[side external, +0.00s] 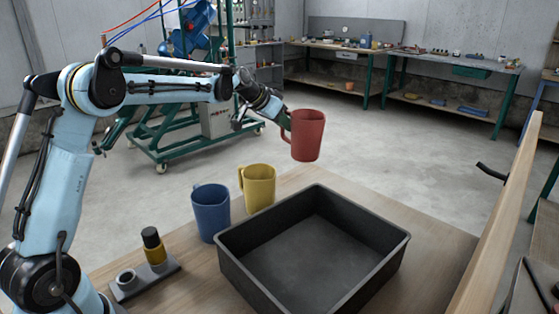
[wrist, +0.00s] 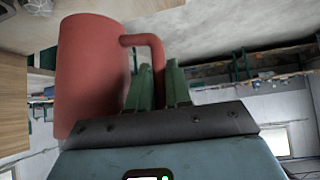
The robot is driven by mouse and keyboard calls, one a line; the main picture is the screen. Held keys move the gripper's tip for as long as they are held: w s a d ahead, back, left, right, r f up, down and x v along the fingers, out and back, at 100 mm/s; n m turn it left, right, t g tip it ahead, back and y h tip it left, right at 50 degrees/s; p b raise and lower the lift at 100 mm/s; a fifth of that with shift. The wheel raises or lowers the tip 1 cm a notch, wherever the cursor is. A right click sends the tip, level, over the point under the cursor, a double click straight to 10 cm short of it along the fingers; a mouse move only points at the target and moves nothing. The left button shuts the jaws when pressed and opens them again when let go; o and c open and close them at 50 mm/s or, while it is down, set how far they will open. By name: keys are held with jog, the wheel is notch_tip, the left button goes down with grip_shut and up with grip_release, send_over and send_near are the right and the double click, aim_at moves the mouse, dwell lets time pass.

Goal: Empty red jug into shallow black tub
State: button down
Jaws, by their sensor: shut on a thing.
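The red jug (side external: 307,136) hangs in the air above the back of the table, close to upright. My gripper (side external: 283,124) is shut on its handle, at the jug's left side. In the wrist view the red jug (wrist: 88,75) fills the left part, and the green fingers of my gripper (wrist: 160,85) close on its handle. The shallow black tub (side external: 312,250) sits on the table, below and in front of the jug. Its visible floor looks bare. The inside of the jug is hidden in both views.
A yellow jug (side external: 258,188) and a blue jug (side external: 211,212) stand on the table behind and left of the tub. A grey holder (side external: 145,279) with a black-and-yellow cylinder (side external: 153,246) lies at the front left. A wooden board (side external: 500,220) rises along the right.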

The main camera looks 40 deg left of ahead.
send_near(312, 150)
jog(key=s+a+r, duration=0.1)
jog(key=a+r, duration=0.1)
jog(key=a, duration=0.1)
jog(key=s+d+f, duration=0.1)
jog(key=s+d, duration=0.6)
jog(key=s, duration=0.6)
jog(key=shift+w+d+r+m+g+h, duration=0.85)
jog(key=shift+w+m+g+h, duration=1.75)
jog(key=shift+w+m, duration=3.15)
jog(key=shift+w+a+f+m+g+h, duration=0.2)
jog(key=shift+w+f+m+g+h, duration=0.25)
jog(key=shift+w+f+m+g, duration=0.55)
jog(key=shift+w+a+f+m+g+h, duration=0.2)
jog(key=shift+w+f+m+g+h, duration=0.35)
jog(key=shift+f+m, duration=0.7)
jog(key=shift+w+a+f+m+g+h, duration=0.2)
jog(key=shift+w+f+m+g+h, duration=0.1)
jog(key=shift+w+f+m+g, duration=0.7)
jog(key=shift+s+f, duration=0.15)
